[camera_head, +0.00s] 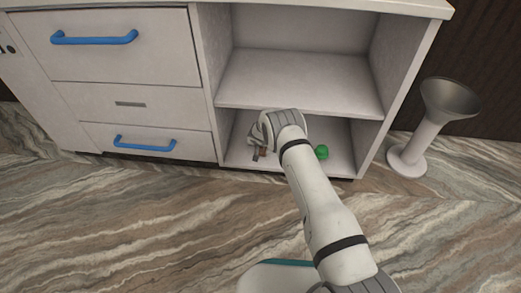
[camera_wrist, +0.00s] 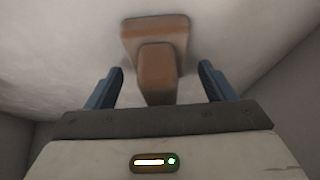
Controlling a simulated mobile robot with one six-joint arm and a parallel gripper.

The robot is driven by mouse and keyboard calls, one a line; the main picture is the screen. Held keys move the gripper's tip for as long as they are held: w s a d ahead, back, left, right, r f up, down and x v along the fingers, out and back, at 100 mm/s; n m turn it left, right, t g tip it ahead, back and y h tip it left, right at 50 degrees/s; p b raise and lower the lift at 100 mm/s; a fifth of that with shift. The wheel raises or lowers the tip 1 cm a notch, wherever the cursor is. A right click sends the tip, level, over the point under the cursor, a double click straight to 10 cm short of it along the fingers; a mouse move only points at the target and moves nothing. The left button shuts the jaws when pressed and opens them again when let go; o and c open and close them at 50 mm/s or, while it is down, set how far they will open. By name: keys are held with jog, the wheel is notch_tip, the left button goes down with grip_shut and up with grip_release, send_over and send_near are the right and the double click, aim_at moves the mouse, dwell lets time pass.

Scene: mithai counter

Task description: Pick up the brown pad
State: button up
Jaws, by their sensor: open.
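The brown pad (camera_wrist: 156,30) lies on the pale shelf floor in the wrist view, a flat rounded block with a raised brown handle-like part (camera_wrist: 157,70) pointing toward my gripper. My gripper (camera_wrist: 161,78) is open, with one blue finger on each side of the raised part and a gap visible on both sides. In the head view my gripper (camera_head: 257,144) reaches into the lower compartment of the cabinet. A small brown piece of the pad (camera_head: 261,152) shows beside it there; the rest is hidden by my arm.
A green object (camera_head: 321,152) sits on the lower shelf floor, just right of my arm. The cabinet's middle shelf (camera_head: 300,85) is above my gripper, with side walls left and right. Drawers with blue handles (camera_head: 94,38) are at left. A flared white stand (camera_head: 425,130) is at right.

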jog(key=c, duration=1.1)
jog(key=shift+o, duration=0.2)
jog(key=shift+r, duration=0.1)
